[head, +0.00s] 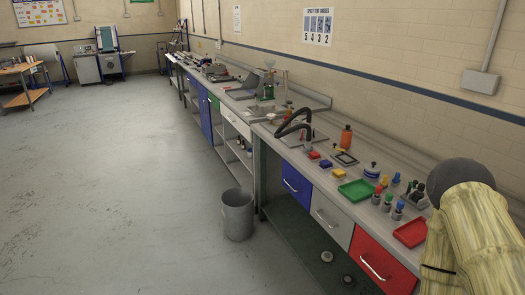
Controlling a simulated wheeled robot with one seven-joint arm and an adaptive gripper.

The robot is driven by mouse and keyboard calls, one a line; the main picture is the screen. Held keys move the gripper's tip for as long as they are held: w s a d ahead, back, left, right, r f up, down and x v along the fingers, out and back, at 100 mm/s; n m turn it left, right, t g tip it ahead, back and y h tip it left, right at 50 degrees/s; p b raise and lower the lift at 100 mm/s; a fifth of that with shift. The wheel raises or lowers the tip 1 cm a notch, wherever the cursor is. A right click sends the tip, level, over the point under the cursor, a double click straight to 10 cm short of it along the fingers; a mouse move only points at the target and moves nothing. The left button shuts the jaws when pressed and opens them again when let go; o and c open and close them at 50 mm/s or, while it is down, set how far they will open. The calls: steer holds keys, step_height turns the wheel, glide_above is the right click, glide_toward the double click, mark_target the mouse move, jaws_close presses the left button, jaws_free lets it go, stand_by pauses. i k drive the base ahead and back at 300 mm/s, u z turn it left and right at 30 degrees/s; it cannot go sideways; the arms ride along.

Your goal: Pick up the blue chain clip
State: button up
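A small blue block-like piece (326,163) lies on the long grey workbench (330,192), between a red piece (314,155) and a yellow piece (340,174). It is the likely blue chain clip, but it is too small here to tell its exact shape. Part of my arm, with a yellowish cover and a dark rounded joint, fills the lower right corner of the head view. My gripper does not show, so its state and its distance from the blue piece cannot be seen.
A green tray (357,190) and a red tray (411,232) lie nearer. Several small bottles, an orange bottle (346,137) and a black curved tap (292,122) stand on the bench. A grey bin (237,214) stands before it. The floor (110,190) at left is clear.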

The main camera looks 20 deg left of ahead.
mark_target(327, 164)
steer(key=u, duration=0.45)
steer(key=i, duration=1.6)
steer(key=u, duration=0.15)
